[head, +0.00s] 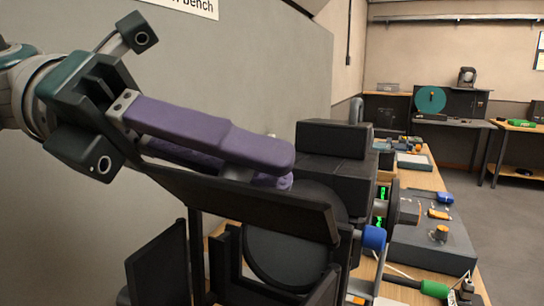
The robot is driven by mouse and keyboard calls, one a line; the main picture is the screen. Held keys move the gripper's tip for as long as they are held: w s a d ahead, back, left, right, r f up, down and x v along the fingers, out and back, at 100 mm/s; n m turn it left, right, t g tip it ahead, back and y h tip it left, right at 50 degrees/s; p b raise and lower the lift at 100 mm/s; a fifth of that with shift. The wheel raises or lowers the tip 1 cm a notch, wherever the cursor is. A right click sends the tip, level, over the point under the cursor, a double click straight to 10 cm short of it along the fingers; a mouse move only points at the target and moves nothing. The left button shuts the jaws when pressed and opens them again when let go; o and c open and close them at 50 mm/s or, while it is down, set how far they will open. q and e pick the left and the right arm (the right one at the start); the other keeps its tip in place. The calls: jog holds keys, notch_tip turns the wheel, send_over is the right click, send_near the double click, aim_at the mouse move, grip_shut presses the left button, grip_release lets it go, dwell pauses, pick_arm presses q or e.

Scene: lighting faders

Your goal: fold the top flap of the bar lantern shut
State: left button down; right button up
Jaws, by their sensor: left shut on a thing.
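The bar lantern (335,168) is a black lamp with a round dark front (290,245), at the centre of the head view. Its top flap (255,206) is a long black plate, standing out tilted across the upper part of the round front, not lying flat on it. Other black flaps (158,268) stand out at the left and below. My left gripper (272,174) comes in from the left with purple fingers, just above and behind the top flap. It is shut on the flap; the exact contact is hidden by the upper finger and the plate. My right gripper is not in view.
A bench with a grey control box (432,248), an orange knob (440,233), a blue item (445,198) and a green-ended cable (434,289) lies to the right. A blue knob (374,238) sits at the lantern's right. A grey wall (235,75) rises behind.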

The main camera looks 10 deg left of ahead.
pick_arm(q)
jog(key=shift+w+d+r+n+g, duration=0.15)
jog(key=shift+w+n+g, duration=0.2)
jog(key=shift+n, duration=0.35)
jog(key=shift+w+d+n+g+y, duration=0.2)
jog(key=shift+w+n+g+y, duration=0.25)
jog(key=shift+n, duration=0.65)
jog(key=shift+w+d+f+n+g+y+b, duration=0.15)
jog(key=shift+w+f+n+g+b, duration=0.25)
jog(key=shift+n, duration=0.45)
jog(key=shift+w+d+f+n+g+y+b, duration=0.1)
jog(key=shift+w+n+g+b, duration=0.1)
jog(key=shift+w+n+b, duration=0.45)
jog(key=shift+s+n, duration=0.15)
jog(key=shift+n, duration=0.15)
jog(key=c, duration=0.8)
grip_release()
jog(key=shift+o, duration=0.2)
